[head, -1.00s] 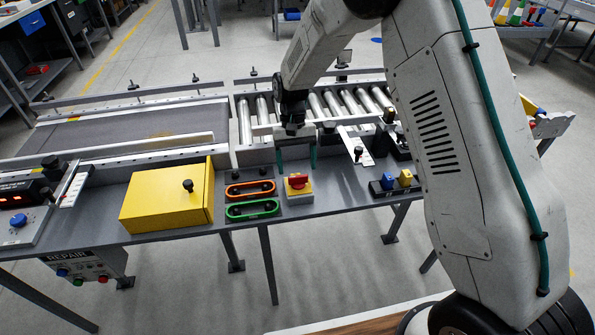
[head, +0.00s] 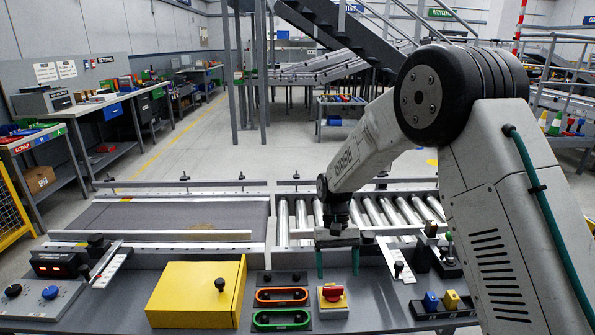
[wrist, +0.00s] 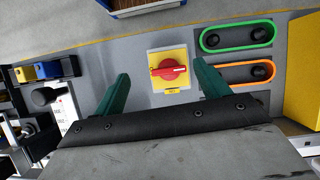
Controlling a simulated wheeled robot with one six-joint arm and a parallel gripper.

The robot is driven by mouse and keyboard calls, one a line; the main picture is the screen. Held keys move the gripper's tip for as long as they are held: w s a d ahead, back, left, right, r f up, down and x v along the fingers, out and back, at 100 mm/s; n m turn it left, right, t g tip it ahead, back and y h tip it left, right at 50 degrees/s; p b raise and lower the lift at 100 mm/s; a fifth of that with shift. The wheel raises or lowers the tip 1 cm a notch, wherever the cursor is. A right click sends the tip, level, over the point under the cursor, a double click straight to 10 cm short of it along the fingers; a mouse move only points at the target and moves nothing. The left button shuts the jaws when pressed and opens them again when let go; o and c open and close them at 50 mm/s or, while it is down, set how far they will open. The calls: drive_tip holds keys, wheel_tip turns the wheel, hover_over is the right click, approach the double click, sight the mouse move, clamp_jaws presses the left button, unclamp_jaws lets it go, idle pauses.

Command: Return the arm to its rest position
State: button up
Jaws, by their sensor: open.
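My arm reaches from the right side of the head view over a grey control bench. My gripper (head: 338,262) hangs with its two green fingers pointing down, apart and with nothing between them. In the head view it is just behind a red rotary switch on a yellow plate (head: 333,299). In the wrist view the fingers of my gripper (wrist: 158,85) stand wide apart, and the red switch (wrist: 168,70) shows in the gap between them, apart from both.
A yellow box (head: 195,294) and orange (head: 281,296) and green (head: 281,319) framed button panels lie left of the switch. A lever panel (head: 397,262) and a blue and yellow switch block (head: 440,304) are right. Conveyor rollers (head: 385,212) run behind.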

drive_tip(key=s+d+r+t, duration=0.2)
drive_tip(key=s+d+r, duration=0.2)
drive_tip(key=s+r, duration=0.3)
drive_tip(key=s+d+r+t, duration=0.2)
drive_tip(key=s+d+r, duration=0.3)
drive_tip(key=s, duration=1)
drive_tip(key=s+d+r+t, duration=0.2)
drive_tip(key=s+d+r, duration=0.2)
drive_tip(key=s+r, duration=0.6)
drive_tip(key=shift+s+d+r+m+t, duration=0.3)
drive_tip(key=shift+s+d+r, duration=0.1)
drive_tip(key=shift+r, duration=0.3)
